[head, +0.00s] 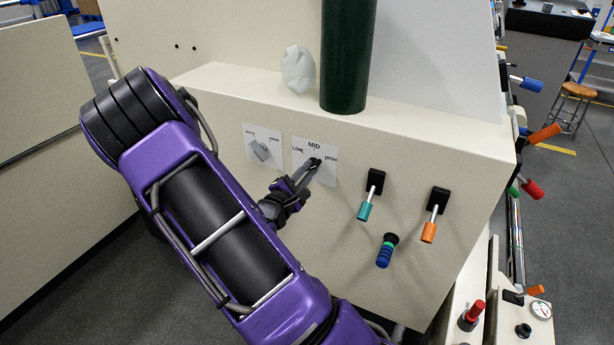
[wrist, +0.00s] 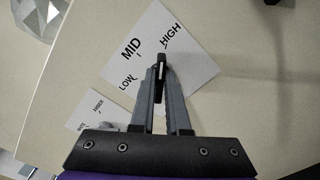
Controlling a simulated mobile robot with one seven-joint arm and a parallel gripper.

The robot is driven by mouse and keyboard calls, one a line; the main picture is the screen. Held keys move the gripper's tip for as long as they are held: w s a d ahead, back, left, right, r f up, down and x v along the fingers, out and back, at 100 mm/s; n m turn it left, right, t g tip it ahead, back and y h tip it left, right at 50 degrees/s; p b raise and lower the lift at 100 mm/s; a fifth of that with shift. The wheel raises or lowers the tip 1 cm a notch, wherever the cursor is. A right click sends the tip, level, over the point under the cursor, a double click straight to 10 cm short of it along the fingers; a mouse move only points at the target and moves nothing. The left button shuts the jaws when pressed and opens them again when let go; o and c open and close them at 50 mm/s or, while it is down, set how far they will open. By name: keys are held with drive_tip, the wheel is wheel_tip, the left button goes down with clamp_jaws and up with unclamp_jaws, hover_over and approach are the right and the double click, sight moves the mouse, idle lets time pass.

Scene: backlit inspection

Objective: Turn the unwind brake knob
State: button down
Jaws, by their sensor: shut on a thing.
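The black knob (head: 315,162) sits on a white plate (head: 327,175) marked LOW, MID and HIGH, on the front of the cream panel. My gripper (head: 306,172) reaches it from the lower left, with its fingertips at the knob. In the wrist view the knob (wrist: 160,58) is between the two grey fingertips, and my gripper is shut on it. The MID and HIGH marks lie beyond the fingertips, and LOW is to their left. The fingers cover part of the knob, so I cannot tell its exact setting.
A grey knob (head: 260,150) on a smaller plate is just left. Teal (head: 365,209) and orange (head: 429,231) levers and a blue-green handle (head: 386,252) stick out at right. A dark green cylinder (head: 345,60) and a pale faceted object (head: 298,69) stand on the ledge.

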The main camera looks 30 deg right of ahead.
drive_tip(key=shift+f+m+b, duration=0.1)
drive_tip(key=shift+m+b, duration=0.35)
drive_tip(key=shift+m, duration=0.45)
drive_tip(key=c, duration=0.9)
unclamp_jaws()
drive_tip(key=v, duration=1.7)
drive_tip(key=shift+s+a, duration=0.2)
